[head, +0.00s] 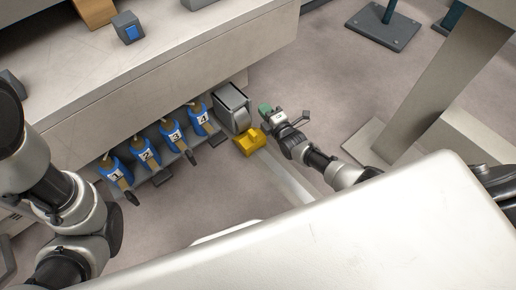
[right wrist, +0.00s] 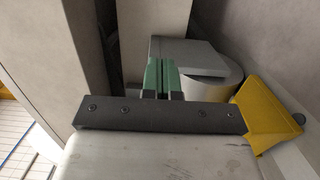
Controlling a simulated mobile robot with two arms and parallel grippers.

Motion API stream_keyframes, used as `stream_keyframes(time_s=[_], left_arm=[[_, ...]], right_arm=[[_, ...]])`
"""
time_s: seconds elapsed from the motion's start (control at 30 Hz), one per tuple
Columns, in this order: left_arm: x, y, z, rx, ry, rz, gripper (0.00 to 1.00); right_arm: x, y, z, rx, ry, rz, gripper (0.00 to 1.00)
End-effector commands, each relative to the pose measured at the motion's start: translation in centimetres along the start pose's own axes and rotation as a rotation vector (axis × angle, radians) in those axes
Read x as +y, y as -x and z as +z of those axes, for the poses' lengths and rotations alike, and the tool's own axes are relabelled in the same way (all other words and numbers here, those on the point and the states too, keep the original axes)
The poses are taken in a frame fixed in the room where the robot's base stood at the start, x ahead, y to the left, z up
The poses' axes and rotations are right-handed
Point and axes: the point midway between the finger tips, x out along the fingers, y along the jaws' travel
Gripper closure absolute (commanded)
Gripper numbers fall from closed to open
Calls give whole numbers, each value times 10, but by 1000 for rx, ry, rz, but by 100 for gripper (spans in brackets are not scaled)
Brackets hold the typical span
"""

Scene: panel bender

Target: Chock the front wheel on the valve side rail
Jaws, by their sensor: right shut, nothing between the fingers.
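The yellow chock (head: 248,143) sits on the floor rail just in front of the grey wheel (head: 240,119) under its box-shaped housing (head: 232,96). In the right wrist view the chock (right wrist: 262,108) is at the right, its sloped face close beside the pale wheel (right wrist: 212,88). I cannot tell for sure whether they touch. My right gripper (head: 265,109) is just right of the wheel and chock, apart from both. Its green fingers (right wrist: 162,78) are shut and empty. My left arm shows at the left, but its gripper is out of view.
Several blue numbered valves (head: 173,137) with dark pedals line the machine's lower edge, left of the wheel. The long grey machine bed (head: 150,70) overhangs them. A slanted grey leg (head: 440,85) stands at the right. The floor (head: 310,85) beyond my right gripper is clear.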

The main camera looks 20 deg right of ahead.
Motion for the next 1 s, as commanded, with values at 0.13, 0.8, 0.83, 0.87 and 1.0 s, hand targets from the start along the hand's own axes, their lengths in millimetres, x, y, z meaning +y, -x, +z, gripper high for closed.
stream_keyframes(time_s=[0.13,0.8,0.83,0.87,1.0], left_arm=[[0,-1,1,0,0,-1,60],[12,61,-21,-1,-3,5,60],[13,66,-22,-1,-3,5,60],[14,70,-24,-2,-3,5,60],[18,88,-30,-2,-3,5,60]], right_arm=[[-1,25,-24,2,-4,-1,100],[-64,80,-80,1,2,0,100],[-68,80,-80,1,2,1,100],[-73,80,-80,1,3,1,100],[-94,80,-80,0,2,1,100]])
